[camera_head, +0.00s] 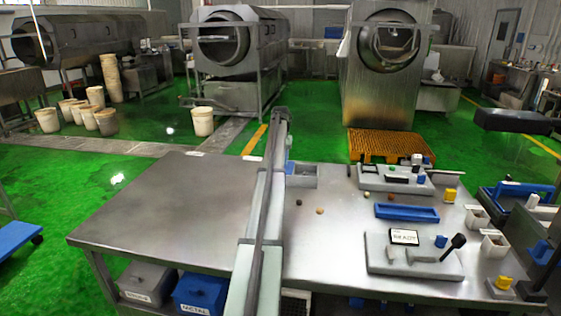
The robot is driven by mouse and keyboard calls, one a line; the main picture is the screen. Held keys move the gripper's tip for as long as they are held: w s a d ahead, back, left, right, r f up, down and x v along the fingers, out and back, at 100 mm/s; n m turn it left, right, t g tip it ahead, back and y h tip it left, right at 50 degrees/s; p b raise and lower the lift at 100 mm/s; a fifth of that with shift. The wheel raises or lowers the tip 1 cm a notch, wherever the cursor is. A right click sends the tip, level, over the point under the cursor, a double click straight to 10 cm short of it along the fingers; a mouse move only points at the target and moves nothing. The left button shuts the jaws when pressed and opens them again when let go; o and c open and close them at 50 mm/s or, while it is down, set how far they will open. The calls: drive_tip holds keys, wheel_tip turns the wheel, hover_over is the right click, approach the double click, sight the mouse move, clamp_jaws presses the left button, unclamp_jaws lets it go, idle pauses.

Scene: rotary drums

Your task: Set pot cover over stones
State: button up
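Small stone-like pieces lie on the steel table (165,205): a dark one (298,202), a tan one (319,211) and a greenish one (365,194). They are too small to make out in detail. I cannot pick out a pot cover in this view; my arm hides a strip of the table. My arm rises from the bottom edge through the middle of the picture, left of the stones. I see no gripper fingers on it.
A blue tray (407,213), a grey fixture with a black-knobbed lever (453,247) and another grey fixture (392,180) stand on the right. A grey bin (303,177) sits at the back edge beside my arm. The table's left half is clear.

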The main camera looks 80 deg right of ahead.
drive_tip(key=shift+f, duration=0.4)
clamp_jaws()
idle(0.4)
